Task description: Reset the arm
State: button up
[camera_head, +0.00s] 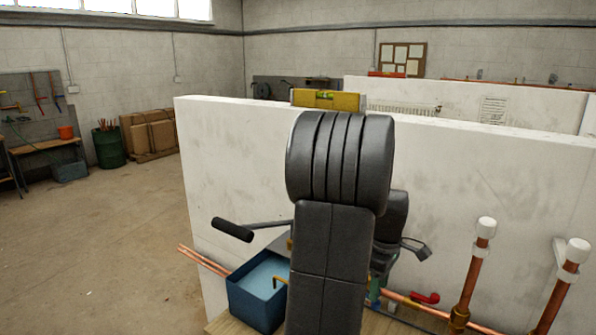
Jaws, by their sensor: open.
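My dark arm rises from the bottom middle to a thick ribbed joint, and a further dark part of it shows behind on the right. My gripper is hidden behind my own arm, and I cannot make out its fingertips. A black-gripped handle (232,229) on a grey rod sticks out to the left of my arm. A small grey and dark piece (415,249) sticks out to the right; I cannot tell what it belongs to.
A blue bin (258,292) and copper pipes (205,261) lie close left of my arm. Upright white-capped copper pipes (472,270) stand at right. A white partition (228,165) runs behind, with a yellow level (328,99) at its top. Floor at left is clear.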

notch_tip(320, 180, down, 4)
jog(key=shift+a+f, duration=0.15)
jog(key=shift+f, duration=0.1)
jog(key=shift+w+a+m, duration=0.45)
jog(key=shift+a+m, duration=0.3)
jog(key=shift+m, duration=1.05)
jog(key=shift+w+a+m, duration=0.4)
jog(key=shift+a+m, duration=0.35)
jog(key=shift+m, duration=1.05)
jog(key=shift+w+a+m, duration=0.45)
jog(key=shift+a+m, duration=0.3)
jog(key=shift+m, duration=1.05)
jog(key=shift+r, duration=0.1)
